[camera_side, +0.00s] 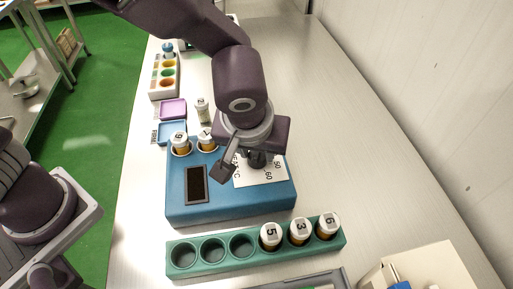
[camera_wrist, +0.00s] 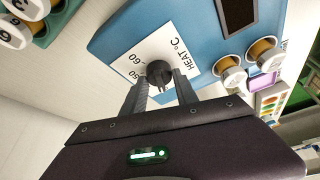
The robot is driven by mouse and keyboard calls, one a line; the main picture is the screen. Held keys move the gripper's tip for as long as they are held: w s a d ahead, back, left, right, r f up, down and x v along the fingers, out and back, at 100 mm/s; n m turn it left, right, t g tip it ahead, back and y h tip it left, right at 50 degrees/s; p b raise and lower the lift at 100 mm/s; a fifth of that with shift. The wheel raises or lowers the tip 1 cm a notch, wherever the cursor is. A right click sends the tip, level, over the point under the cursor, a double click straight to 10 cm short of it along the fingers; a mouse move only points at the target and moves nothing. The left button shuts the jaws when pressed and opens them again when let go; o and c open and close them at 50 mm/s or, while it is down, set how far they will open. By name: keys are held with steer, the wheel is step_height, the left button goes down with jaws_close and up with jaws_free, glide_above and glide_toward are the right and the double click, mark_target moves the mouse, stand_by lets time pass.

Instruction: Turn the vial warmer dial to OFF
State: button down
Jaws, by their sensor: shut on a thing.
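The vial warmer (camera_side: 240,205) is a blue box with a dark display window on the bench. Its dial (camera_wrist: 159,73) is a dark round knob on a white card marked HEAT °C, with 50 and 60 legible in both views. My gripper (camera_wrist: 161,80) points down at the dial, with one finger on each side, shut on the knob. In the side view my gripper (camera_side: 257,157) hides much of the dial and part of the card. I cannot read the OFF mark or tell exactly where the knob points. Two capped vials (camera_side: 180,143) sit in the warmer beside the card.
A green rack (camera_side: 205,267) in front holds vials 5, 3 and 6, with empty holes on its left. Behind the warmer are a standing vial (camera_side: 202,112), a purple tray (camera_side: 173,109), a blue tray (camera_side: 163,132) and a colored-well rack (camera_side: 155,84).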

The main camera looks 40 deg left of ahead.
steer(key=c, duration=1)
jaws_free()
steer(key=shift+s, duration=0.1)
steer(key=shift+o, duration=0.2)
steer(key=v, duration=0.7)
steer(key=s+a+r+h, duration=0.1)
steer(key=s+a+r, duration=0.1)
steer(key=a+r, duration=0.55)
steer(key=s+a+r+m+t, duration=0.1)
steer(key=s+a+m, duration=0.3)
steer(key=s+a, duration=0.8)
steer(key=shift+s+a+r+m+h, duration=0.3)
steer(key=shift+s+a+r+h, duration=0.1)
steer(key=shift+r, duration=0.1)
